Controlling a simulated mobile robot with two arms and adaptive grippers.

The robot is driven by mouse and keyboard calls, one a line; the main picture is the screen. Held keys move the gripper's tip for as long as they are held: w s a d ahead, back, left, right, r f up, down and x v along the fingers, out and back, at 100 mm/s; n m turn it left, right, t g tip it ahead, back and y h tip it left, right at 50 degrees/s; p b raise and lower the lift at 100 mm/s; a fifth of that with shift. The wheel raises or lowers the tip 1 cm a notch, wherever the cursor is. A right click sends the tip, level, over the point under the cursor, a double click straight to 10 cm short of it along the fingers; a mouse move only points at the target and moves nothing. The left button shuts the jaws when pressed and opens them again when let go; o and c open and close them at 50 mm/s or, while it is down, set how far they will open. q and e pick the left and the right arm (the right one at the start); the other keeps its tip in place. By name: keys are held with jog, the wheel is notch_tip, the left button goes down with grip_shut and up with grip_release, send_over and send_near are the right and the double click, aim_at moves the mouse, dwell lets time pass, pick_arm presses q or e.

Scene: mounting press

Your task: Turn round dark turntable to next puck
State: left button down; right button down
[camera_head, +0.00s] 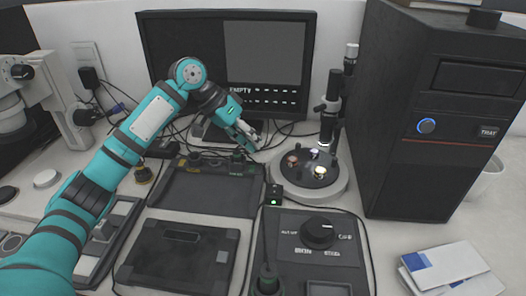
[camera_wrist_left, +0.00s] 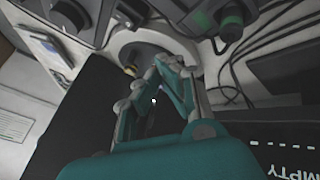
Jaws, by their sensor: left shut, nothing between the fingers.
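The round dark turntable (camera_head: 302,174) sits on a round pale base (camera_head: 342,185) right of centre in the head view. It carries a reddish-brown puck (camera_head: 292,160) at the left, a pale purplish puck (camera_head: 314,153) at the back and a yellowish puck (camera_head: 320,171) toward the front. My left gripper (camera_head: 256,142) is shut and empty, left of and behind the turntable, apparently apart from it. In the left wrist view its fingers (camera_wrist_left: 160,70) partly hide the turntable (camera_wrist_left: 150,52); a yellow piece (camera_wrist_left: 130,70) shows at its edge. My right gripper is out of view.
A dark upright instrument (camera_head: 331,108) stands behind the turntable. A monitor (camera_head: 225,65) reading "EMPTY" is behind my arm. A tall black cabinet (camera_head: 440,150) stands to the right. A dark tray (camera_head: 205,190) and a knob panel (camera_head: 318,240) lie in front, with cables between.

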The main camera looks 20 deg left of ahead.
aim_at(295, 176)
pick_arm(q)
jog(key=x, duration=0.7)
jog(key=shift+d+f, duration=0.2)
jog(key=shift+f, duration=0.05)
jog(key=d, duration=0.3)
jog(key=shift+s+d+f, duration=0.1)
jog(key=shift+s+f, duration=0.15)
jog(key=shift+s+d, duration=0.15)
jog(key=shift+d, duration=0.35)
jog(key=shift+p, duration=0.4)
jog(key=shift+s+r+p, duration=0.1)
jog(key=shift+s+p, duration=0.05)
jog(key=shift+p, duration=0.25)
jog(key=shift+d+n, duration=0.15)
jog(key=shift+n, duration=0.15)
jog(key=shift+s+d+t+p, duration=0.1)
jog(key=shift+t+p, duration=0.2)
jog(key=shift+p, duration=0.3)
